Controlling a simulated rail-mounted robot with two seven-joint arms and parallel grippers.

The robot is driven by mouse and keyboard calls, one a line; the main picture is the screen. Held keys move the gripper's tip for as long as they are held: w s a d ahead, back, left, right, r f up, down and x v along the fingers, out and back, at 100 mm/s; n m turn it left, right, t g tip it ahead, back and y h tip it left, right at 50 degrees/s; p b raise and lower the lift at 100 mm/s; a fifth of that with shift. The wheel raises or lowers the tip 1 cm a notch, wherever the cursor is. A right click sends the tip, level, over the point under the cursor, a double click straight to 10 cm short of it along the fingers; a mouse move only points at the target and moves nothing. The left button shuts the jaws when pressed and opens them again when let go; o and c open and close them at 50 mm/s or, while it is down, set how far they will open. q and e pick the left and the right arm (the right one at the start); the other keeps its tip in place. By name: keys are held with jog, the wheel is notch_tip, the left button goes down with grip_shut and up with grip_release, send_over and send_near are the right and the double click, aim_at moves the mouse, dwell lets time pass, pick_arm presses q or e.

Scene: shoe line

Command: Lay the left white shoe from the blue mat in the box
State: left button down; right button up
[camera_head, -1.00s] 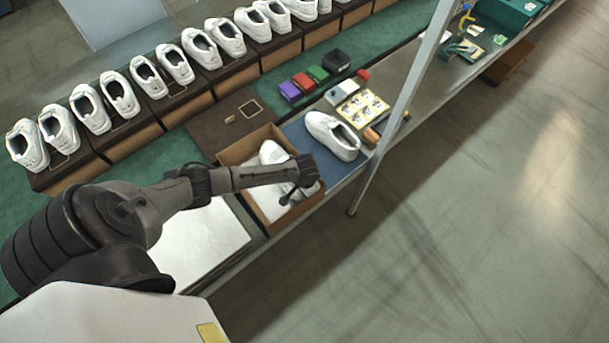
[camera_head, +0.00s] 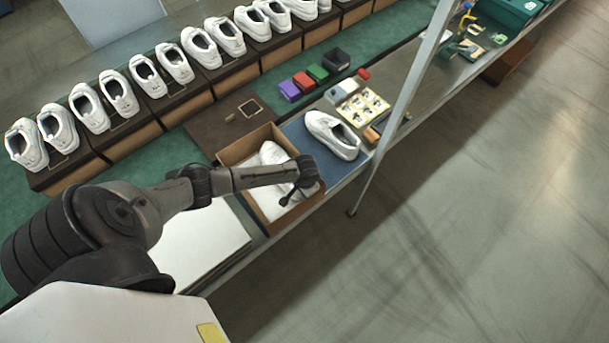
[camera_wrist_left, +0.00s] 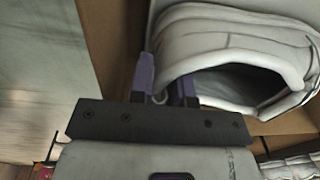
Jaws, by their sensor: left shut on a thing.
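The open shoe box (camera_head: 231,155) is brown cardboard with pale lining. One white shoe (camera_head: 270,154) is in the box, partly hidden under my left arm. My left gripper (camera_head: 297,193) is over the box's near right part. In the left wrist view the gripper's purple fingers (camera_wrist_left: 165,82) are shut on the collar of the white shoe (camera_wrist_left: 205,45), with box walls around it. Whether the shoe rests on the box floor, I cannot tell. A second white shoe (camera_head: 333,134) lies on the blue mat (camera_head: 296,134), right of the box. My right gripper is not in view.
A brown lid (camera_head: 209,130) lies behind the box. Purple, red, green and black small boxes (camera_head: 303,81) stand behind the mat. A tray of small parts (camera_head: 363,107) is to the right, near a metal post (camera_head: 408,88). A row of white shoes on boxes (camera_head: 119,94) lines the back.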

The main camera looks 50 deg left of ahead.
pick_arm(q)
jog(key=shift+f, duration=0.35)
jog(key=c, duration=1.1)
grip_release()
jog(key=shift+o, duration=0.5)
notch_tip(320, 180, up, 14)
jog(key=p, duration=0.1)
jog(key=shift+d, duration=0.3)
jog(key=shift+f, duration=0.1)
